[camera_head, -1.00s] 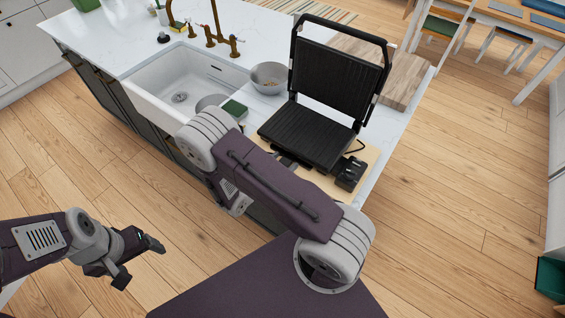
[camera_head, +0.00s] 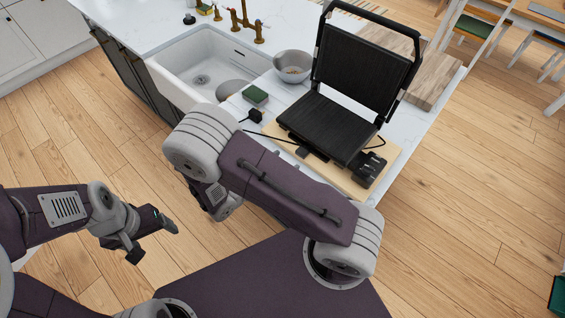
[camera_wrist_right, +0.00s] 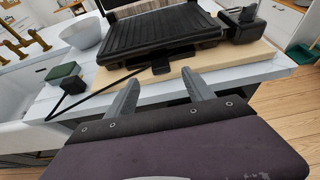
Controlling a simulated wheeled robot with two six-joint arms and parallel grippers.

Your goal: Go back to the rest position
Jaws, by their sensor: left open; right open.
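My left gripper (camera_head: 154,236) is open and empty in the head view, over the wooden floor at the lower left, apart from the counter. My right arm reaches across the middle of the head view. Its gripper is hidden there behind the arm. In the right wrist view, my right gripper (camera_wrist_right: 160,95) is open with nothing between its fingers. Its fingers point toward the counter edge and the black grill (camera_wrist_right: 150,35).
The open grill (camera_head: 335,125) stands on a wooden board (camera_head: 372,188) at the white counter's edge. A white sink (camera_head: 185,85), a grey bowl (camera_head: 292,66) and a green sponge (camera_head: 255,95) are to its left. A plug and cable lie nearby.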

